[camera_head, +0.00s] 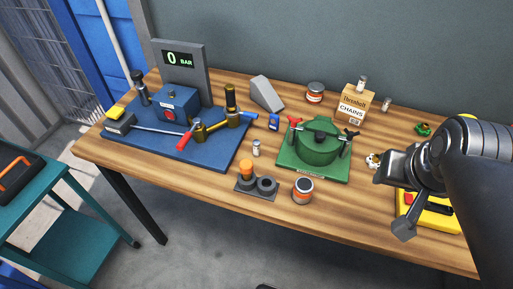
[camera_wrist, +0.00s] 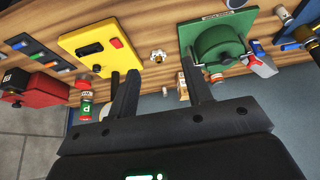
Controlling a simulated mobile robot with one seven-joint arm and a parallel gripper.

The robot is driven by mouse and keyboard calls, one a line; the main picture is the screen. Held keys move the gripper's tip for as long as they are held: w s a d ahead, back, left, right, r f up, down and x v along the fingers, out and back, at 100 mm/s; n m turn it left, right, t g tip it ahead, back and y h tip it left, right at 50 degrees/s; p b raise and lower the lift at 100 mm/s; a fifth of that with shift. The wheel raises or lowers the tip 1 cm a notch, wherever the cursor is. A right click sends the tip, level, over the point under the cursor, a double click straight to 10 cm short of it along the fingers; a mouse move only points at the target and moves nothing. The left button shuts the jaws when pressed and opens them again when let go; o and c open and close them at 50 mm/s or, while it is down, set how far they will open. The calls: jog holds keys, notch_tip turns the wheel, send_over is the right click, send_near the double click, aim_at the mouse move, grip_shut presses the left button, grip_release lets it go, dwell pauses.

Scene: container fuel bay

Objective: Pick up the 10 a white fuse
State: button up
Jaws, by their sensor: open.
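Several small pale cylinders with grey metal ends look like fuses, but I cannot read any rating. One pale cylinder (camera_head: 256,148) stands on the wooden table left of the green pot fixture (camera_head: 318,150). A second pale cylinder (camera_head: 362,83) is on top of the chains box (camera_head: 355,104). A third pale cylinder (camera_head: 387,104) stands right of that box. My gripper (camera_wrist: 160,52) is open and empty in the wrist view, its two dark fingers wide apart. A small white and brass piece (camera_wrist: 158,56) shows between the fingers, on the table beyond them; it is beside my gripper in the head view (camera_head: 374,160).
A blue board (camera_head: 200,152) with a pump and hammer fills the table's left. A yellow device (camera_wrist: 98,50) lies left of the fingers in the wrist view.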

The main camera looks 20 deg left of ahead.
jog(key=w+a+n+g, duration=0.1)
jog(key=w+a+g, duration=0.1)
jog(key=w+a, duration=0.6)
jog(key=n+g, duration=0.2)
jog(key=g, duration=0.1)
send_over(256, 142)
jog(key=f, duration=0.8)
jog(key=shift+w+d, duration=0.25)
jog(key=shift+a+f, duration=0.2)
jog(key=shift+f, duration=0.1)
notch_tip(256, 142, down, 10)
jog(key=shift+s+f, duration=0.15)
jog(key=shift+f, duration=0.05)
grip_shut()
